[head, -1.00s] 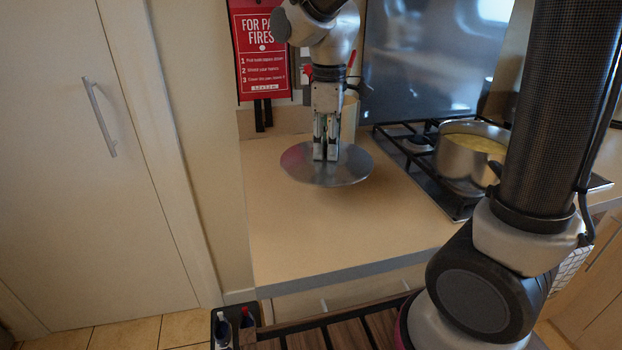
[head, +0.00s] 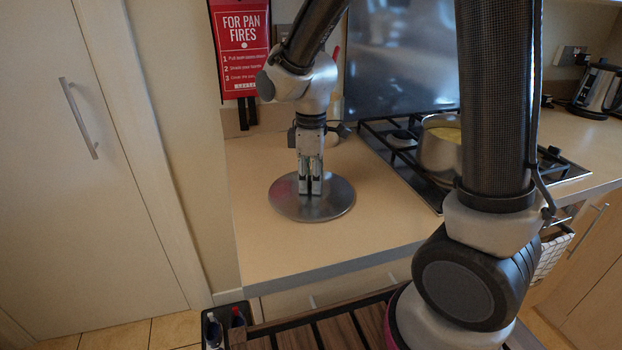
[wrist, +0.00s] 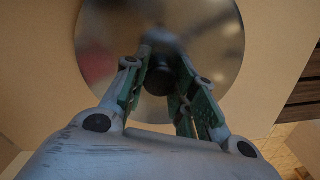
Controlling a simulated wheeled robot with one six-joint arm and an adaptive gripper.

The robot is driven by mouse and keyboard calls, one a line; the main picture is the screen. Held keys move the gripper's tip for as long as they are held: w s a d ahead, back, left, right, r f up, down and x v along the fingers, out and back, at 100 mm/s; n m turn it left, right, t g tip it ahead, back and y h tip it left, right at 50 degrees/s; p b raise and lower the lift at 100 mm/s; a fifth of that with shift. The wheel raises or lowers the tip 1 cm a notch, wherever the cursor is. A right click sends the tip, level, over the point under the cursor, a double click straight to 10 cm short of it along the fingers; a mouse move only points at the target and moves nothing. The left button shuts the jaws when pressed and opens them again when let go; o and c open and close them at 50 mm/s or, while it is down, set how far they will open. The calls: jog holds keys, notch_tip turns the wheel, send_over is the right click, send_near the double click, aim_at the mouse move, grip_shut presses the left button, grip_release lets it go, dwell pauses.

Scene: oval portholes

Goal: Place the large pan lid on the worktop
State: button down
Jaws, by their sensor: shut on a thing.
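The large pan lid (head: 335,203) is a round, shiny metal disc lying flat at the worktop's surface, left of the hob. In the head view I cannot tell for certain whether its rim touches the worktop (head: 280,250). My gripper (head: 310,190) points straight down over the lid's middle and is shut on its knob. In the wrist view the dark knob (wrist: 158,80) stands between the fingers (wrist: 162,90), with the lid's disc (wrist: 215,35) beyond it. The fingers hide part of the knob in the head view.
A pot (head: 438,155) of yellow food stands on the black gas hob (head: 405,165) to the right. A red pan-fire sign (head: 241,45) hangs on the wall behind. The worktop in front of the lid is clear.

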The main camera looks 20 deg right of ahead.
aim_at(311, 178)
jog(key=shift+f, duration=0.1)
jog(key=c, duration=1.1)
grip_release()
jog(key=shift+c, duration=0.2)
notch_tip(311, 178, up, 12)
jog(key=s+d+r+m+t, duration=0.2)
jog(key=s+d+m, duration=0.4)
jog(key=s+d, duration=0.2)
jog(key=s+d+r+m+t, duration=0.2)
jog(key=s+d+m, duration=0.5)
jog(key=s+d, duration=0.2)
jog(key=shift+r, duration=0.15)
jog(key=shift+d, duration=0.1)
